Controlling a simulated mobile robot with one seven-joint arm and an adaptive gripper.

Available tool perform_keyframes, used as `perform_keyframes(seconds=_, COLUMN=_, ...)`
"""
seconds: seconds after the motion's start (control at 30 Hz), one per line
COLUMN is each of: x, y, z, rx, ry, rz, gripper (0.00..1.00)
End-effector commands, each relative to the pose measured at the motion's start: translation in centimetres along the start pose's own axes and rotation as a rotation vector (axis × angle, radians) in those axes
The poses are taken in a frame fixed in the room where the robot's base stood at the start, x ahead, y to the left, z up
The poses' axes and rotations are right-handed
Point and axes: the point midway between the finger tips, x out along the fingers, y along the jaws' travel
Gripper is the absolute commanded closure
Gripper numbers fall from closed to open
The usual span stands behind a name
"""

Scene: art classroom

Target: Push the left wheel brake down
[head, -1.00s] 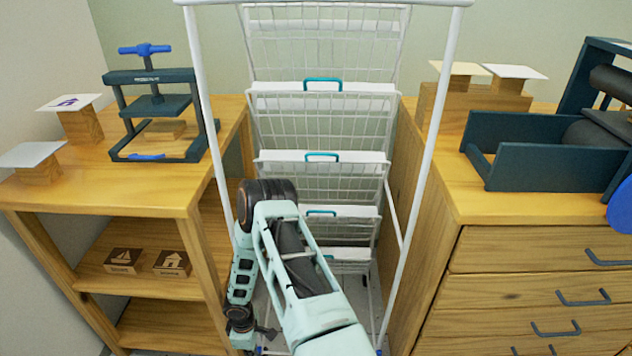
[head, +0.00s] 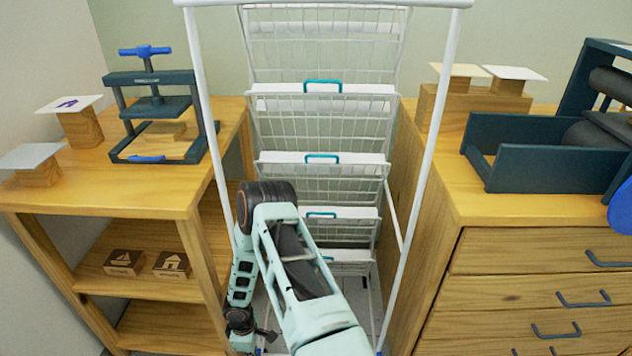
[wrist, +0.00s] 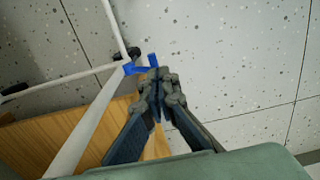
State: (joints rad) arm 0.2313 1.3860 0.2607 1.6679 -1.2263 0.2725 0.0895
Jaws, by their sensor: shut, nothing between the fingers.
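The white drying rack (head: 447,100) stands between two wooden cabinets. Its left wheel brake is a small blue lever (wrist: 131,68) at the foot of a white tube in the wrist view, beside a black caster (wrist: 133,53). My gripper (wrist: 160,78) is shut and empty, its fingertips close to the brake's right-hand end. I cannot tell whether they touch. In the head view my gripper (head: 268,335) is low by the rack's left leg, and that brake is mostly hidden. The right wheel brake (head: 379,352) is a blue spot at the bottom edge.
The left cabinet (head: 190,195) with a small press (head: 150,100) stands close beside my arm. The drawer cabinet (head: 500,215) bounds the right side. Wire shelves (head: 320,130) hang behind my arm. The speckled floor (wrist: 240,50) is clear right of the brake.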

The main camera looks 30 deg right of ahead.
Motion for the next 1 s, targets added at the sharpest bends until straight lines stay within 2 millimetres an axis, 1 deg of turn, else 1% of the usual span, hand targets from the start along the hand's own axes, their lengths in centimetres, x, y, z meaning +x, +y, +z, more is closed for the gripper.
perform_keyframes(seconds=0.7, x=3.0, y=0.0, z=0.0, rx=0.000, ry=0.000, rz=0.000, gripper=1.00)
perform_keyframes(seconds=1.0, x=3.4, y=0.0, z=0.0, rx=0.000, ry=0.000, rz=0.001, gripper=1.00)
